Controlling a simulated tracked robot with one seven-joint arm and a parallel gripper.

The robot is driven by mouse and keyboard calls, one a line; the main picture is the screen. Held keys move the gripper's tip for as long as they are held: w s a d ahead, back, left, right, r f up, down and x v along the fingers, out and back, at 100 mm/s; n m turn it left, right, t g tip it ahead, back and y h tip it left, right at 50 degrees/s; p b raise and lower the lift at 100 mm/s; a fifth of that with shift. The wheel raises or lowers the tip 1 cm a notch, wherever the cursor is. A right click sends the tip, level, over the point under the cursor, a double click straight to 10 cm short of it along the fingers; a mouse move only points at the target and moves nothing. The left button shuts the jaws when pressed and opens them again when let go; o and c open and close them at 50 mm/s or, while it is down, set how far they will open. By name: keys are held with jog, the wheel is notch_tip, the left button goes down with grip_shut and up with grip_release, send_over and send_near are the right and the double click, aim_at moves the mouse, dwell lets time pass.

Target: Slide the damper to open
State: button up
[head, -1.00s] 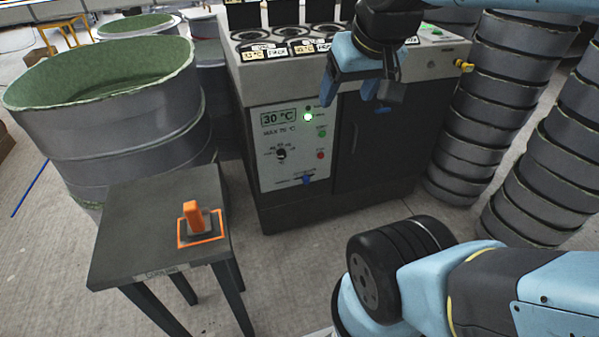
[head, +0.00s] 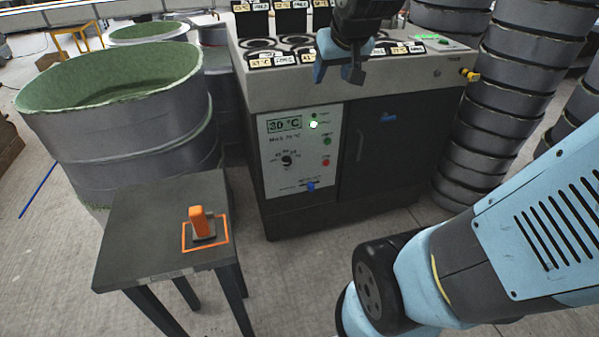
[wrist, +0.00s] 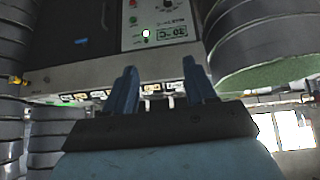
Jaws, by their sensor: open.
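A small blue slider knob (head: 310,186), which looks like the damper, sits at the bottom of the white control panel (head: 293,165) on the grey cabinet's front. Its label is too small to read. My gripper (head: 338,74) is open and empty in the head view, at the height of the cabinet's top front edge, well above the knob. In the wrist view my two blue fingers (wrist: 160,68) are spread apart with nothing between them. The panel appears upside down there, and the knob is not in view.
A dark table (head: 150,235) with an orange handle (head: 200,222) stands at front left. A large round mould (head: 120,120) is behind it. Stacked grey rings (head: 500,110) stand right of the cabinet (head: 385,160). Floor is clear before the cabinet.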

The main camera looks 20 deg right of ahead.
jog(key=w+d+f+t, duration=0.25)
jog(key=w+f, duration=0.75)
jog(key=w, duration=0.5)
jog(key=w+d+f+t, duration=0.2)
jog(key=w+d+f, duration=0.2)
jog(key=w+f, duration=0.75)
jog(key=w+d+f, duration=0.1)
jog(key=w+f, duration=0.1)
jog(key=f, duration=0.4)
jog(key=w+d+f+t, duration=0.1)
jog(key=w+f, duration=0.2)
jog(key=f, duration=0.3)
jog(key=w+d+f+t, duration=0.1)
jog(key=w+f, duration=0.2)
jog(key=f, duration=0.4)
jog(key=shift+n, duration=0.4)
jog(key=t, duration=0.4)
send_near(312, 189)
jog(key=shift+m+y, duration=0.3)
jog(key=shift+m, duration=0.1)
jog(key=w, duration=0.9)
jog(key=shift+w+d+f, duration=0.15)
jog(key=shift+w+d, duration=0.05)
jog(key=shift+w, duration=0.05)
grip_shut()
